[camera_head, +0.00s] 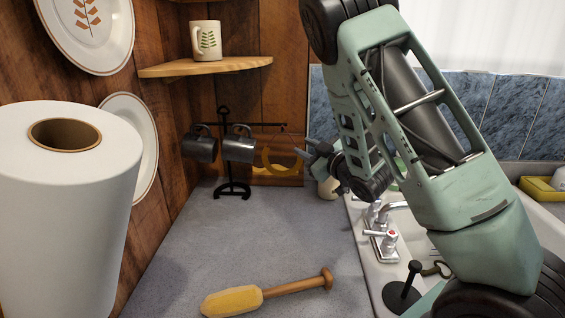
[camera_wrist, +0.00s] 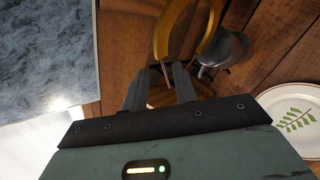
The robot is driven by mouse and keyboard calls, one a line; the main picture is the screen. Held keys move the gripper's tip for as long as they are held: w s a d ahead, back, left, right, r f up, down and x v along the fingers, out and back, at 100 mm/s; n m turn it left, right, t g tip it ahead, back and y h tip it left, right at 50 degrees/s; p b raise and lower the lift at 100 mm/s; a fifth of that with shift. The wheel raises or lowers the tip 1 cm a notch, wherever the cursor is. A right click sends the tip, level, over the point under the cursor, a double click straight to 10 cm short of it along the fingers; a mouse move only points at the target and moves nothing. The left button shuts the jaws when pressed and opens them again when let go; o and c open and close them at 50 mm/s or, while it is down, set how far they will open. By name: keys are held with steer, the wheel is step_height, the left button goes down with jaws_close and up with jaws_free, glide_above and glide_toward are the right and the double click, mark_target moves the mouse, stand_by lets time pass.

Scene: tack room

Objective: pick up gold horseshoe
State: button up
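The gold horseshoe (camera_head: 268,165) hangs at the mug stand (camera_head: 231,150) by the wooden back wall, just right of the dark mugs. It also shows in the wrist view as a gold arc (camera_wrist: 172,28), just beyond my fingertips. My gripper (camera_head: 302,149) is right of the horseshoe in the head view and points left toward it. In the wrist view my gripper's two fingers (camera_wrist: 157,72) are apart with a gap between them. The near end of the horseshoe lies close to that gap. I cannot tell whether a finger touches it.
Two dark mugs (camera_head: 239,147) hang on the stand; one shows in the wrist view (camera_wrist: 226,48). A paper towel roll (camera_head: 60,200) stands at left. A wooden-handled tool (camera_head: 235,301) lies on the grey counter (camera_head: 270,235). A sink with a tap (camera_head: 384,240) is right.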

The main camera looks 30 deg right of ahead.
steer(key=w+p, duration=0.3)
steer(key=w, duration=0.3)
steer(key=shift+w+a, duration=0.15)
steer(key=shift+a, duration=0.3)
jaws_close()
steer(key=shift+f, duration=0.1)
steer(key=shift+f, duration=0.2)
stand_by(0.7)
